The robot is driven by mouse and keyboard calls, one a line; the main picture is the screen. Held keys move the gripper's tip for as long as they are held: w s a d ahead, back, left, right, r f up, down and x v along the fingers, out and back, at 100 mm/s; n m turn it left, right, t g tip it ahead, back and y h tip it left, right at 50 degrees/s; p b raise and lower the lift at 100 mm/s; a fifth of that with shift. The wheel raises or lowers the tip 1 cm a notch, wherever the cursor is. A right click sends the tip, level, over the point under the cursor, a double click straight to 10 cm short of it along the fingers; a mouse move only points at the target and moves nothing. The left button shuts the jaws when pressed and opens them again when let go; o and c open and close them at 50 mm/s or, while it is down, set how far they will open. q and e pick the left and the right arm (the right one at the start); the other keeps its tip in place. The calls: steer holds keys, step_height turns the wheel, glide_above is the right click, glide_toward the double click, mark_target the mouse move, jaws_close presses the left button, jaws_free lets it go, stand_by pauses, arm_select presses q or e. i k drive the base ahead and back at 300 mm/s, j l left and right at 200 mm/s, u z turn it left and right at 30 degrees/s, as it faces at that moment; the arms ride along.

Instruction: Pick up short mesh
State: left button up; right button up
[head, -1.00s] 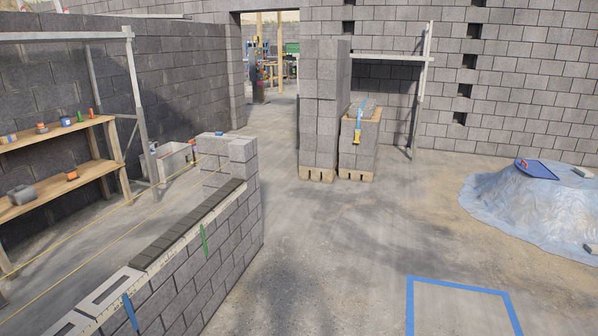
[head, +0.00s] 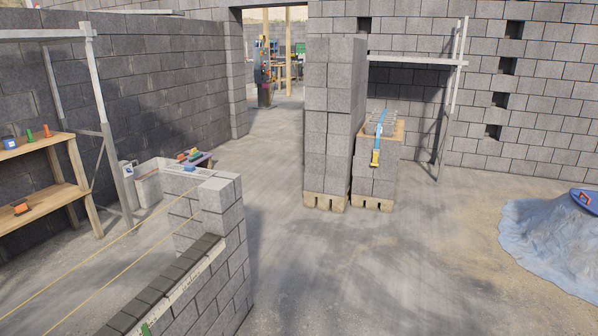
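I cannot make out a short mesh for certain. A grey, strip-like item (head: 388,116) lies on top of the lower block stack, at the centre right of the head view; it is too small to tell whether it is mesh. A blue strip with a yellow end (head: 376,157) lies beside it and hangs over the front of that stack. Neither of my grippers is in view.
The lower block stack (head: 375,185) and a taller one (head: 328,120) stand on pallets ahead. A half-built block wall (head: 222,275) is close at left, with yellow string lines. The middle floor is clear.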

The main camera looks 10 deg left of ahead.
mark_target(188, 168)
steer(key=i, duration=2.05)
steer(key=i+l+u, duration=0.1)
steer(key=i+u, duration=0.4)
steer(key=i+l+u, duration=0.25)
steer(key=i+u, duration=0.2)
steer(key=i+l+u, duration=0.35)
steer(key=u, duration=0.15)
